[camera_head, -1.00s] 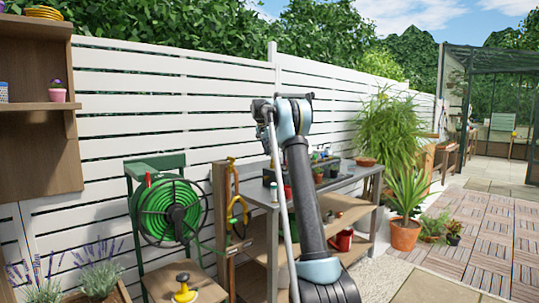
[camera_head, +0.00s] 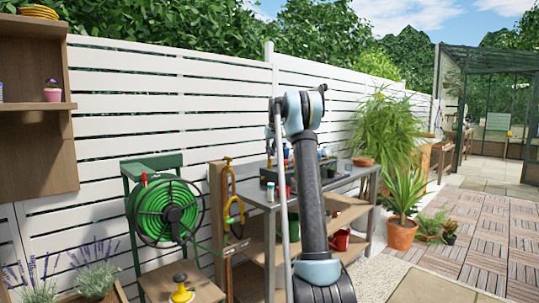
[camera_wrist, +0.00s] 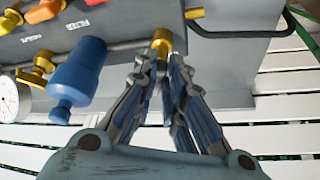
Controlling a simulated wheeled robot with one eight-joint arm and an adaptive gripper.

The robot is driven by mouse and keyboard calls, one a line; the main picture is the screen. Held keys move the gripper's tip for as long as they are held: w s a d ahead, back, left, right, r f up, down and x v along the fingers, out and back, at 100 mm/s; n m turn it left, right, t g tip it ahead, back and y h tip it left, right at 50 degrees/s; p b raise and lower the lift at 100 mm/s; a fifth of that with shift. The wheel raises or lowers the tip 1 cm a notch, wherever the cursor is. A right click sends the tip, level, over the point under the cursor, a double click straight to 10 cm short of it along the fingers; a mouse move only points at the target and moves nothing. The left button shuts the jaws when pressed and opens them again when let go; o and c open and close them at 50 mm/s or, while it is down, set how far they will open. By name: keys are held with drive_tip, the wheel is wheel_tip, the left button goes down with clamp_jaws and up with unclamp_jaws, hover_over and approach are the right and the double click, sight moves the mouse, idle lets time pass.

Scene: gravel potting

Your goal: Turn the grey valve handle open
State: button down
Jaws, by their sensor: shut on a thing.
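In the wrist view a grey valve panel (camera_wrist: 235,65) fills the top, seen upside down. My gripper (camera_wrist: 163,62) has its fingers closed together right at a brass fitting (camera_wrist: 162,38) on the panel's pipe. The grey valve handle is not clearly seen; what is pinched is mostly hidden between the fingers. A blue cylinder-shaped part (camera_wrist: 78,75) hangs from the pipe to the left, apart from the fingers. In the head view my gripper is hidden behind my arm, over the grey workbench (camera_head: 345,178).
Orange and yellow valve handles (camera_wrist: 40,62) and a round white gauge (camera_wrist: 12,100) are left of my gripper. A dark bent bar (camera_wrist: 245,32) is at the right. In the head view a green hose reel (camera_head: 165,211) stands left of the bench; paving is open at right.

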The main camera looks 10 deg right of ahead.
drive_tip(key=n, duration=0.1)
drive_tip(key=n+y, duration=0.1)
drive_tip(key=n, duration=0.1)
drive_tip(key=d+n, duration=0.1)
drive_tip(key=n, duration=0.1)
drive_tip(key=shift+w+g+y, duration=0.25)
drive_tip(key=shift+g+y, duration=0.15)
drive_tip(key=shift+d, duration=0.1)
drive_tip(key=c, duration=1.7)
unclamp_jaws()
drive_tip(key=shift+o, duration=0.2)
drive_tip(key=shift+r, duration=0.1)
drive_tip(key=v, duration=1.1)
drive_tip(key=shift+d+r, duration=0.2)
drive_tip(key=shift+r, duration=0.15)
